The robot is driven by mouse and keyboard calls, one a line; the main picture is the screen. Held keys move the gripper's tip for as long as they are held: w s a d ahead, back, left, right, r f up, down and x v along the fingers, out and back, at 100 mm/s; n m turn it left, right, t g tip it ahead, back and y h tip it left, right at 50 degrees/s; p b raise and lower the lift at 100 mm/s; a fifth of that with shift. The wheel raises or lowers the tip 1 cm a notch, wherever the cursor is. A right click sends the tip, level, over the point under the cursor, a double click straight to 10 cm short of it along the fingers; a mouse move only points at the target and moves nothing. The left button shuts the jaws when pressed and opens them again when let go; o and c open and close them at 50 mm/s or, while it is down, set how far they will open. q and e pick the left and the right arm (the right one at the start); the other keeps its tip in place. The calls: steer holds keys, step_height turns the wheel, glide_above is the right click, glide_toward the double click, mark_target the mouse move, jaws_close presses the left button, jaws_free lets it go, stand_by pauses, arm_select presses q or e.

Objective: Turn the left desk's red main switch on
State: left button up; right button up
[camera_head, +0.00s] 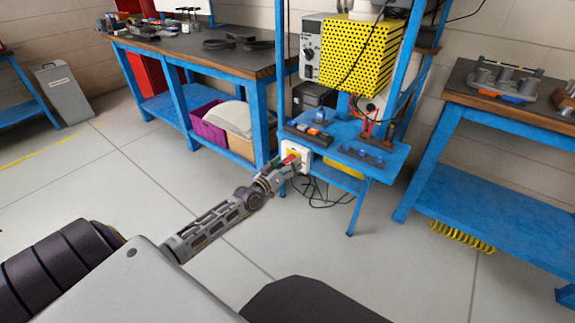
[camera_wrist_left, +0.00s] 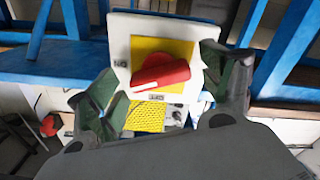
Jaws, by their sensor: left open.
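The red main switch (camera_wrist_left: 163,72) is a red rotary knob on a yellow square on a white plate (camera_wrist_left: 120,30). Its handle lies slanted, with a white line near its lower left end. "ON" is marked at the plate's left and "OFF" below the yellow square. In the head view the switch's white box (camera_head: 303,153) sits at the front left corner of a small blue desk (camera_head: 345,130). My left gripper (camera_wrist_left: 160,82) is open, with one green-padded finger on each side of the knob. In the head view, the left gripper (camera_head: 284,172) partly hides the switch. I cannot tell whether the fingers touch it.
A yellow perforated machine (camera_head: 362,55) stands above the small desk. A long workbench (camera_head: 185,50) with a purple bin (camera_head: 207,122) below is at the left. Another blue bench (camera_head: 500,170) is at the right. Black cables (camera_head: 325,193) hang under the desk. The floor in front is clear.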

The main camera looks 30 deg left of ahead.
arm_select(q)
steer(key=shift+c, duration=0.3)
steer(key=c, duration=1)
steer(key=shift+o, duration=0.2)
arm_select(e)
steer(key=shift+w+r, duration=0.1)
arm_select(q)
steer(key=shift+m+p, duration=0.4)
steer(key=shift+r+m+p, duration=0.1)
steer(key=shift+m+p, duration=0.3)
steer(key=shift+p, duration=0.05)
steer(key=shift+m+p, duration=0.6)
steer(key=shift+m, duration=0.1)
steer(key=shift+m+p, duration=0.65)
steer(key=shift+m, duration=0.35)
arm_select(e)
step_height(320, 180, down, 8)
steer(key=s+d, duration=0.1)
steer(key=shift+d+g+h, duration=0.3)
steer(key=shift+d, duration=0.05)
